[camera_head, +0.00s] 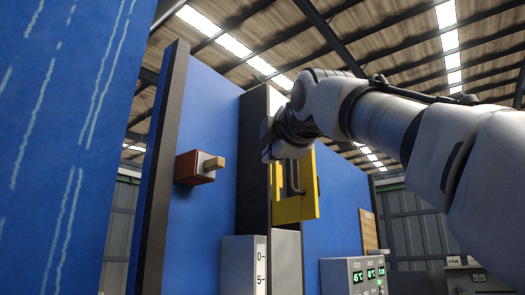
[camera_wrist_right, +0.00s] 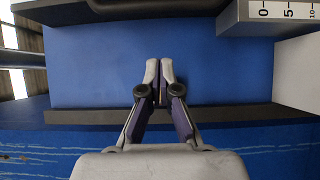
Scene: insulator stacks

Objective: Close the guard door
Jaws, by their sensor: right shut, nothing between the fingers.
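The yellow guard door (camera_head: 307,200) with a grey bar handle stands beside a dark upright post in the head view. Its upper part is partly hidden by my right arm. I cannot tell how far it is open. My right gripper (camera_head: 267,148) is by the dark post, to the upper left of the door, with its fingertips hard to make out there. In the right wrist view, my right gripper (camera_wrist_right: 160,75) is shut and empty, with a blue panel (camera_wrist_right: 100,65) behind its fingers. The door cannot be made out in the wrist view. My left gripper is not in view.
A brown block with a wooden peg (camera_head: 198,167) sticks out from the blue panel at left. A grey box with a 0-5 scale (camera_head: 240,262) stands below the door; a scaled box (camera_wrist_right: 245,18) shows in the wrist view. A display unit (camera_head: 352,275) stands at lower right.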

